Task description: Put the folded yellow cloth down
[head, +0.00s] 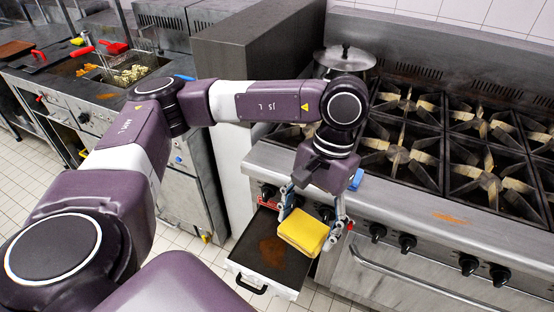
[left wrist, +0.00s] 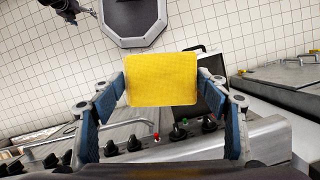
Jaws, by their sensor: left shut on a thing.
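The folded yellow cloth (head: 303,232) is held in my left gripper (head: 312,214), in front of the stove's front edge. In the head view it hangs over an open drawer or tray (head: 268,254) with a dark surface and a brown stain; I cannot tell how high above it. In the left wrist view the cloth (left wrist: 162,79) sits flat between the two blue-padded fingers of my left gripper (left wrist: 161,85). The fingers press on its left and right edges.
The gas stove (head: 430,222) with burner grates and front knobs stands at right, with an orange smear on its front ledge. A lidded pot (head: 345,58) stands at the back. A fryer station (head: 120,75) with red-handled baskets is at left.

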